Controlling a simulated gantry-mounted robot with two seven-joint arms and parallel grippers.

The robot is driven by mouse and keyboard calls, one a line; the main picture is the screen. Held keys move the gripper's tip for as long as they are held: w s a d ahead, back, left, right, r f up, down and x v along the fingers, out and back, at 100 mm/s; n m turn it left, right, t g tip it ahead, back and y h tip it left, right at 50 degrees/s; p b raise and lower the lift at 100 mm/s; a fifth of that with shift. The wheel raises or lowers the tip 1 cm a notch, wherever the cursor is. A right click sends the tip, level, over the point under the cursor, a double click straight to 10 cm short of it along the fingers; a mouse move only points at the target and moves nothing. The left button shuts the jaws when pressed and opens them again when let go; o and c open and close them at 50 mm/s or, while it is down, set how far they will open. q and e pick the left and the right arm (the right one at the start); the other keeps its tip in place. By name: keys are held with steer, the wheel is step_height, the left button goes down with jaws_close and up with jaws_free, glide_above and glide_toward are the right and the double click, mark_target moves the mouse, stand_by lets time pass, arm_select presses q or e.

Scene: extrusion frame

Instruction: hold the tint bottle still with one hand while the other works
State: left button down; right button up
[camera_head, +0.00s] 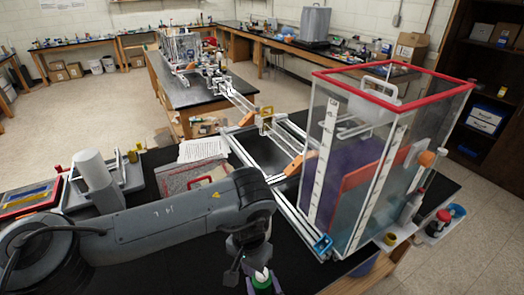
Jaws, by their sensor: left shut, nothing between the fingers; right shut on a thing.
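My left arm enters from the left, and its gripper (255,270) points down at the bottom edge of the picture. It is shut and empty. Just below its fingertips is a small object with a white top and a green band (262,282), which may be the tint bottle. The picture's edge cuts it off, so I cannot tell whether the fingers touch it. Some purple shows beside it, too small to make out. My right gripper cannot be made out in this view.
A tall clear tank (385,160) with red rims stands on the black table to the right. A grey bottle (411,206) and a red-capped jar (438,222) stand on its right side. White rails and a bare frame (240,150) lie behind my arm. Papers (203,149) lie left of them.

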steer(key=o, duration=1.2)
steer(key=shift+o, duration=0.2)
